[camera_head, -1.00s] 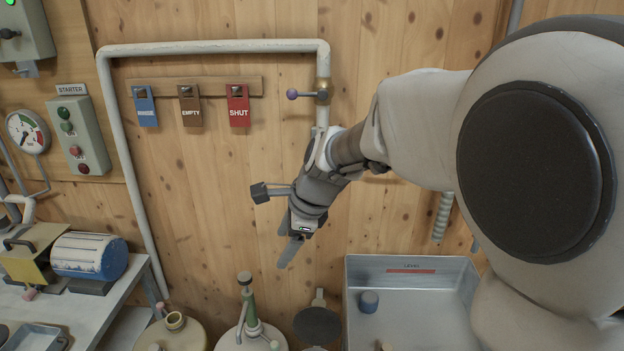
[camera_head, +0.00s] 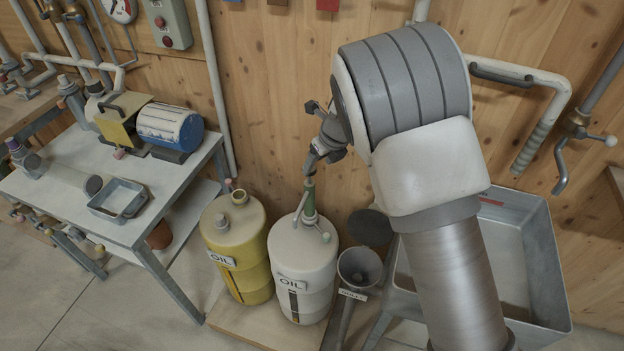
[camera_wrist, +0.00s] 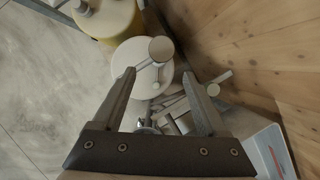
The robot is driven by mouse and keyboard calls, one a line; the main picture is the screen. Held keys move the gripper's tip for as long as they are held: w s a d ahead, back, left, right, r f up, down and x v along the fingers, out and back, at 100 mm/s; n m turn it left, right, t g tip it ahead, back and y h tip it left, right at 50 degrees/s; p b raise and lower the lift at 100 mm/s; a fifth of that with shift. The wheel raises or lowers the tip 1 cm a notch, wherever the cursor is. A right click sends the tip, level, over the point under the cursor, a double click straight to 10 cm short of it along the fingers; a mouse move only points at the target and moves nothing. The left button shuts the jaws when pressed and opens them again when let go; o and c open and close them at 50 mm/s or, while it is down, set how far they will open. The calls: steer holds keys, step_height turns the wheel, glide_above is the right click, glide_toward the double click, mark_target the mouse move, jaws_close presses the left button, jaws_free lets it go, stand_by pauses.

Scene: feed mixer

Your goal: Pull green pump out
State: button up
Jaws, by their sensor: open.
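The green pump (camera_head: 310,205) stands upright in the top of a white drum marked OIL (camera_head: 303,262). My gripper (camera_head: 310,172) is open, pointing down just above the pump's top. In the wrist view, the pump's round grey top (camera_wrist: 161,50) lies ahead of and between the open fingertips of my gripper (camera_wrist: 158,71). The white drum's lid (camera_wrist: 128,58) shows beneath it. The pump's green body is hidden under its top in that view. I cannot tell whether the fingers touch it; nothing is held.
A yellow oil drum (camera_head: 233,250) stands left of the white one. A dark funnel (camera_head: 360,268) is close on the right, with a grey metal trough (camera_head: 535,245) beyond. The wooden wall (camera_head: 265,110) is close behind. A workbench (camera_head: 165,205) stands at the left.

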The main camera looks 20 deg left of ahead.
mark_target(310, 179)
steer(key=b+x, duration=0.1)
steer(key=x, duration=1.1)
steer(key=shift+f, duration=0.3)
steer(key=shift+r, duration=0.1)
jaws_close()
